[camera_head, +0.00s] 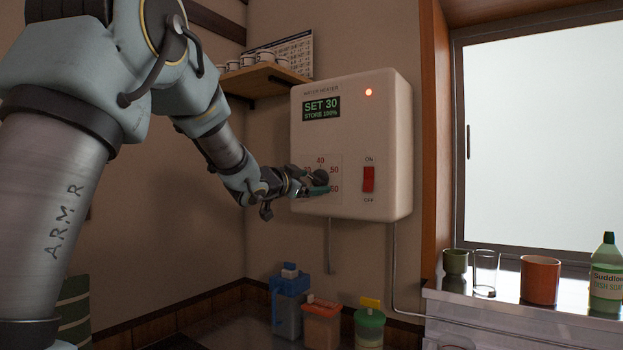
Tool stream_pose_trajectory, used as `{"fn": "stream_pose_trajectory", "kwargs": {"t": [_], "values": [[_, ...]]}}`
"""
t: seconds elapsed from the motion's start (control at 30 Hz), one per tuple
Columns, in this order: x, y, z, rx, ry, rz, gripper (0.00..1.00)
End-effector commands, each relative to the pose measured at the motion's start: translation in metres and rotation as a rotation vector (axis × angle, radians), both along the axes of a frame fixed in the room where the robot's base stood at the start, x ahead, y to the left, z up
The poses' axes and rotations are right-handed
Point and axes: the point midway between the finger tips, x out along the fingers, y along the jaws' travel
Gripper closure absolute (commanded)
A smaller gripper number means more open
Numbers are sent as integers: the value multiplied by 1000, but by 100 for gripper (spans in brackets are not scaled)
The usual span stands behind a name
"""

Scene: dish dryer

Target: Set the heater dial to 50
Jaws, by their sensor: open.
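The white water heater (350,140) hangs on the wall. Its green display (321,107) reads SET 30 and STORE 100%. The dark dial (321,177) is low on the heater's front, with the numbers 40, 50 and 60 visible around its right side. My gripper (318,187) comes from the left and is open at the dial, covering part of it and of the scale. Whether the fingers touch the dial cannot be told, and the dial's pointer is not clear. A red switch (369,179) marked ON and OFF sits right of the dial, and an orange lamp (368,92) glows above.
A wooden shelf (262,80) with white cups is just above my forearm. Below the heater stand a blue jug (290,302), an orange-lidded container (321,322) and a green container (369,326). Cups and a soap bottle (606,275) line the right counter. Pipes run down from the heater.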

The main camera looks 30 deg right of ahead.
Motion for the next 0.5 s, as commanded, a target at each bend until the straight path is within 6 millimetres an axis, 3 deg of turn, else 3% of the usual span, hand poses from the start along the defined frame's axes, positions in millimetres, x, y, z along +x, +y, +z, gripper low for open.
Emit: {"fn": "stream_pose_trajectory", "kwargs": {"t": [0.3, 0.5], "values": [[2, -3, 0, 0, 0, 1, 7], [2, -2, 0, 0, 0, 1, 29]]}}
